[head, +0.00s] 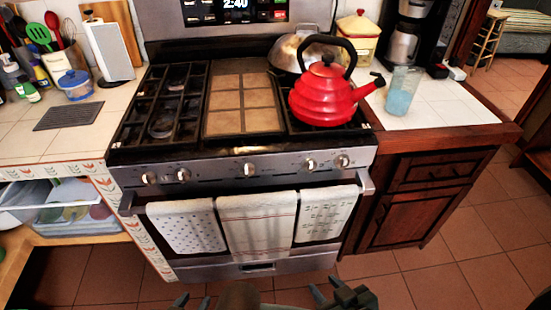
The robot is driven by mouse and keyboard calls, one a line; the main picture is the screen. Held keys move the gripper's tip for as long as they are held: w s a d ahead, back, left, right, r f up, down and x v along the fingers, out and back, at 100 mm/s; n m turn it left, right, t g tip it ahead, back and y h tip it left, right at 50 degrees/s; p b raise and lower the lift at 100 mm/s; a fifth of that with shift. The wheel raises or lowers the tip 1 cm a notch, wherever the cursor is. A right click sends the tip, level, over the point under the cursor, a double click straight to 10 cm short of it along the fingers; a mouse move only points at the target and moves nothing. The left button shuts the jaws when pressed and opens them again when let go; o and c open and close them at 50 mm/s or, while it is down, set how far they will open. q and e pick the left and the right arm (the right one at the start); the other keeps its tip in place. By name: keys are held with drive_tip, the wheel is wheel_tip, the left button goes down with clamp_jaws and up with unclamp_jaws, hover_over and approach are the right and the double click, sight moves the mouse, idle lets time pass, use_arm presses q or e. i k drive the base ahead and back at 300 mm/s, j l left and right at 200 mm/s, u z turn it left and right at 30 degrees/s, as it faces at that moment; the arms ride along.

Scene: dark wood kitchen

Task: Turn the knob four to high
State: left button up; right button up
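The stove's front panel (220,172) carries a row of several silver knobs. The fourth knob from the left (310,164) is on the right part of the panel, beside the rightmost knob (342,161). Its marks are too small to read. My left gripper (192,302) shows only its fingertips at the bottom edge; they look apart, with nothing between them. My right gripper (328,289) is at the bottom, right of centre, with fingertips apart and empty. Both are well below the knobs and touch nothing.
Towels (257,222) hang on the oven handle below the knobs. A red kettle (325,97) stands on the right burners, beside a metal pan (287,50). The tiled floor before the oven is clear.

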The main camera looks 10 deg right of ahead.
sight(342, 161)
drive_tip(key=l+z, duration=0.2)
drive_tip(key=l, duration=0.25)
drive_tip(key=i+l+z, duration=0.15)
drive_tip(key=l, duration=0.25)
drive_tip(key=i+l+z, duration=0.2)
drive_tip(key=l, duration=0.25)
drive_tip(key=k, duration=0.1)
